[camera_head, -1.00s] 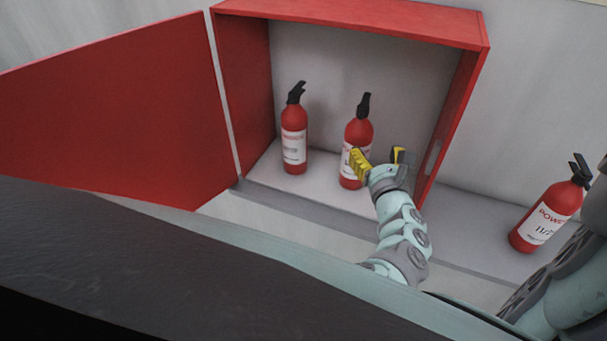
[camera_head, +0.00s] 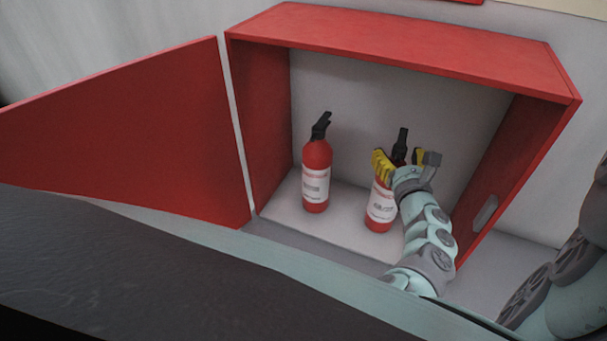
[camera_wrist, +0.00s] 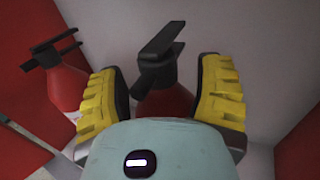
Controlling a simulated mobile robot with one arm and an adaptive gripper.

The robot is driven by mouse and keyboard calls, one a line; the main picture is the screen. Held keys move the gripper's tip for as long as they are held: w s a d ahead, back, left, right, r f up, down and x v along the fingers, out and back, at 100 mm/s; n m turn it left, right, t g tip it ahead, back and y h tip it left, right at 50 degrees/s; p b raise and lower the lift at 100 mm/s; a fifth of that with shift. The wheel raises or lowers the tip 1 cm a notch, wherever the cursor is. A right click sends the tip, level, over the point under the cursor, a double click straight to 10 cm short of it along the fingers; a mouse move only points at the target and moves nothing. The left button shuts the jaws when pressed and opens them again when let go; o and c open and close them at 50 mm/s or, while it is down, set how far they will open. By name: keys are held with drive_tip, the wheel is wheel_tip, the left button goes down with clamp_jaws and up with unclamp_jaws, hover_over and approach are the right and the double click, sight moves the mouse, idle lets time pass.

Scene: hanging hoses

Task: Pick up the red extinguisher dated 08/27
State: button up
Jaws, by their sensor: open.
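Two red extinguishers with black handles and white labels stand upright in the open red cabinet (camera_head: 410,45). The right extinguisher (camera_head: 380,207) is partly hidden by my gripper (camera_head: 400,160). My gripper is open, with yellow padded fingers on both sides of this extinguisher's upper part. In the wrist view the right extinguisher (camera_wrist: 165,100) sits between the spread fingers (camera_wrist: 158,95), with its black handle above; whether they touch it I cannot tell. The left extinguisher (camera_head: 316,172) stands apart from my gripper, and it also shows in the wrist view (camera_wrist: 62,85). The label dates are too small to read.
The cabinet's red door (camera_head: 120,130) is swung open to the left. The cabinet's right wall (camera_head: 515,160) stands close to the right of my gripper. There is free cabinet floor (camera_head: 280,212) around the left extinguisher.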

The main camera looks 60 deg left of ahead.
drive_tip(key=shift+w+a, duration=0.15)
drive_tip(key=shift+a, duration=0.25)
drive_tip(key=shift+d, duration=0.2)
clamp_jaws()
